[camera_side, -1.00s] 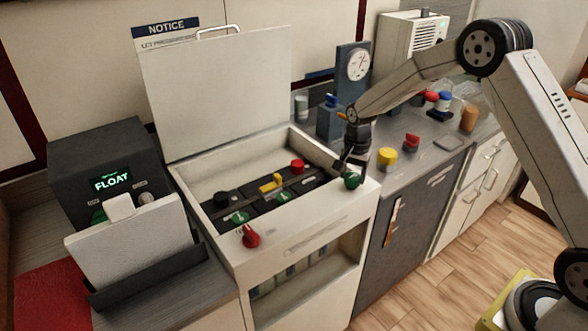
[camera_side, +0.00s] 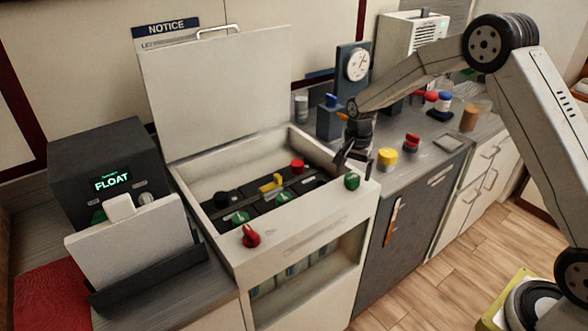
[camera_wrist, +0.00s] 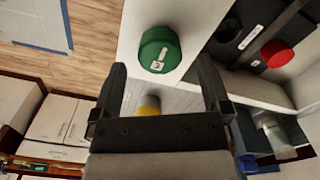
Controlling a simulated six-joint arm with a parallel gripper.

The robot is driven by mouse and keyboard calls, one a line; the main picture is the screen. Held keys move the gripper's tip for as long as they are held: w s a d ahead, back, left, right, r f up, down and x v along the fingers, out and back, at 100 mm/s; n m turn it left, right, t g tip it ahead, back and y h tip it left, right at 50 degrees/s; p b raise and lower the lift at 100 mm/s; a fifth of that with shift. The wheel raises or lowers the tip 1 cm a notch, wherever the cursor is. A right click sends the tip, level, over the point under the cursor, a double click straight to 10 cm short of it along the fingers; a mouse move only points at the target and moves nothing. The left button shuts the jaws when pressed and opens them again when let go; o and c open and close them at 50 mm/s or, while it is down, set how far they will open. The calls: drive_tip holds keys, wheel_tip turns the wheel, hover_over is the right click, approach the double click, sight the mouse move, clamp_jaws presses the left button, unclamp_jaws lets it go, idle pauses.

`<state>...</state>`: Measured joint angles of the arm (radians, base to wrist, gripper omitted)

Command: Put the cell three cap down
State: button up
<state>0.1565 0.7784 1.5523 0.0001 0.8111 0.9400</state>
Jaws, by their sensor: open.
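A green cap (camera_side: 352,181) sits on the front right corner of the white box's rim. In the wrist view the green cap (camera_wrist: 160,50) shows a white label whose mark I cannot read surely. My gripper (camera_side: 355,158) is open and empty just above and behind this cap. In the wrist view my gripper (camera_wrist: 162,72) has its two fingers apart, with the cap beyond the tips and between their lines. The fingers appear clear of the cap. Inside the open box (camera_side: 305,235) are dark cells with a black knob, green pieces, a yellow piece and a red cap.
Another red cap (camera_side: 250,236) sits on the box's front rim. The raised lid (camera_side: 220,90) stands behind the box. A yellow cap (camera_side: 386,156) and a red piece (camera_side: 411,143) stand on the counter at right. A grey device (camera_side: 105,170) reading FLOAT is at left.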

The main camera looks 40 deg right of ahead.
sight(354, 180)
wheel_tip(354, 180, up, 10)
drive_tip(key=shift+r, duration=0.25)
drive_tip(key=shift+s+a, duration=0.1)
idle(0.7)
drive_tip(key=s+a+f+n+t, duration=0.1)
drive_tip(key=s+a+n, duration=0.1)
drive_tip(key=s+n, duration=0.2)
drive_tip(key=s+a+f+n, duration=0.2)
drive_tip(key=s+a+n, duration=0.1)
drive_tip(key=s, duration=0.7)
drive_tip(key=s+a+f+n+t, duration=0.1)
drive_tip(key=s+a+n, duration=0.1)
drive_tip(key=s+n, duration=0.3)
drive_tip(key=s, duration=0.3)
drive_tip(key=shift+a+f+n+t, duration=0.25)
drive_tip(key=shift+a+n+t, duration=0.05)
drive_tip(key=shift+a, duration=0.1)
